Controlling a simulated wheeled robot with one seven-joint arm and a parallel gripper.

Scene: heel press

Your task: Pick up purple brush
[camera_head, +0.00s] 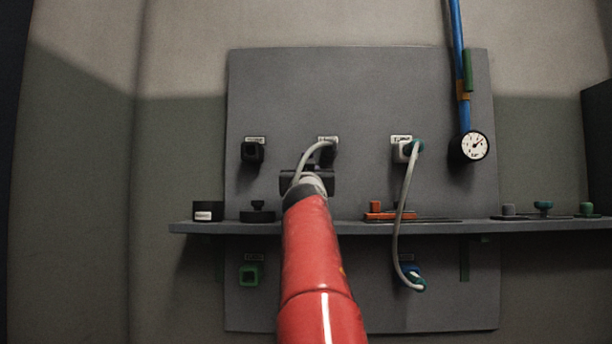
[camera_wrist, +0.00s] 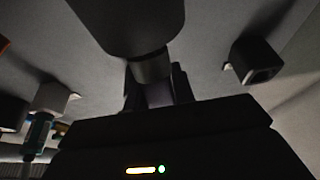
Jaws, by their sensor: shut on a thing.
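I cannot make out a clearly purple brush in either view. My gripper (camera_head: 308,182) is in front of the grey wall panel, just above the shelf, mostly hidden behind my red arm in the head view. In the wrist view my gripper (camera_wrist: 158,92) is shut on a dark cylindrical object (camera_wrist: 130,22). This object has a narrower grey neck, and a faint purple-grey part shows between the fingers. Whether it is the brush I cannot tell.
The panel (camera_head: 280,90) carries a black socket (camera_head: 252,152), a green socket (camera_head: 250,276) and a right-hand cable (camera_head: 404,195). A pressure gauge (camera_head: 474,146) hangs at right.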

